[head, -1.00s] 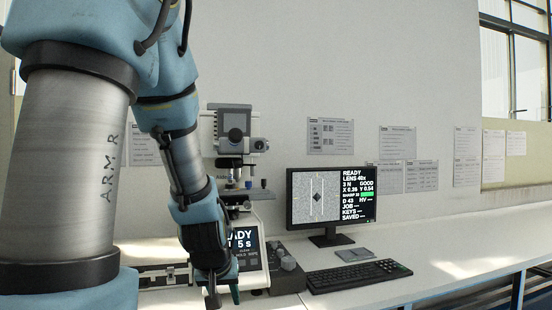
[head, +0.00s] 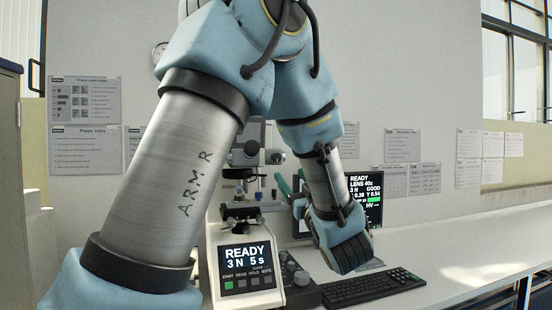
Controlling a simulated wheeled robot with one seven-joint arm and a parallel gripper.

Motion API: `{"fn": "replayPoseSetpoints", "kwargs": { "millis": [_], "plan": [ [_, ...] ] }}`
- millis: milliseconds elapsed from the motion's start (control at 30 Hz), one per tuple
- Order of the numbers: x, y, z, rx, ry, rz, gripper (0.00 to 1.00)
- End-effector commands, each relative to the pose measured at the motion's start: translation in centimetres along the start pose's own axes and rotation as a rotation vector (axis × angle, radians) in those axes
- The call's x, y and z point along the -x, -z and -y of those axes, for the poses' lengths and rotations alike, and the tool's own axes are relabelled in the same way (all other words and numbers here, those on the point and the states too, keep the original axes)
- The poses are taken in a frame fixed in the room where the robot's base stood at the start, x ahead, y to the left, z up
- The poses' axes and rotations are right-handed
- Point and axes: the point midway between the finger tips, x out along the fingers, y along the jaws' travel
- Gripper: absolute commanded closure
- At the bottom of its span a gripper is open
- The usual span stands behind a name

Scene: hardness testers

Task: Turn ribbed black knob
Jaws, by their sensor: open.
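The hardness tester (head: 240,185) stands on the bench in the middle of the view. A dark round knob (head: 276,157) sticks out on the right side of its head; ribs are too small to make out. More dark knobs (head: 293,268) sit on a black box at the tester's lower right. I cannot tell which is the ribbed one. My gripper (head: 291,196) is open, with its teal fingers apart and pointing up and left, just right of the tester's column and below the head knob. It appears empty. My arm hides part of the tester's left side.
The tester's front panel (head: 247,265) reads READY 3 N 5 s. The bench (head: 450,240) is clear at the right. Paper sheets hang on the wall.

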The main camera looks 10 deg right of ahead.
Motion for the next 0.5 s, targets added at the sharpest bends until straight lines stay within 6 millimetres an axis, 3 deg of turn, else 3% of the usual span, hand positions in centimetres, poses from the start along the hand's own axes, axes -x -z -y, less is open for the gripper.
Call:
{"fn": "replayPoseSetpoints", "kwargs": {
  "millis": [500],
  "plan": [
    [-8.8,0.3,0.0,0.0,0.0,0.0,0.37]
  ]
}}
